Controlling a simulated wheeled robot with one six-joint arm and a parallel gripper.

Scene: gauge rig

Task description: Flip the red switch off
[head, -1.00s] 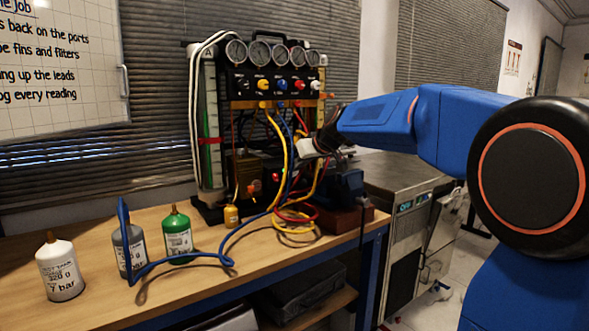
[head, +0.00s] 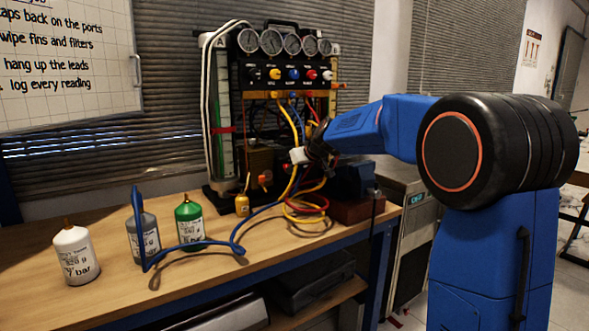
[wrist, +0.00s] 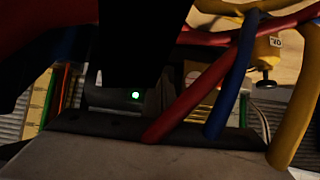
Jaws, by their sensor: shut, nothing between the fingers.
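The gauge rig (head: 268,95) stands on the bench against the blinds, with gauges on top and a row of coloured knobs below. I cannot make out the red switch for certain; a small red spot (head: 286,167) shows beside my gripper in the head view. My gripper (head: 297,157) is shut and empty, low in front of the rig's right side, among the hoses. In the wrist view a small green light (wrist: 135,96) glows on a dark housing. A dark shape covers much of the upper part there, and a blurred dark red area lies at upper left.
Red, blue and yellow hoses (wrist: 282,120) cross close to my wrist. A dark blue vise-like block (head: 352,180) stands right of the gripper. White, grey and green bottles (head: 188,222) and a blue hose occupy the bench's left. The front bench edge is mostly clear.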

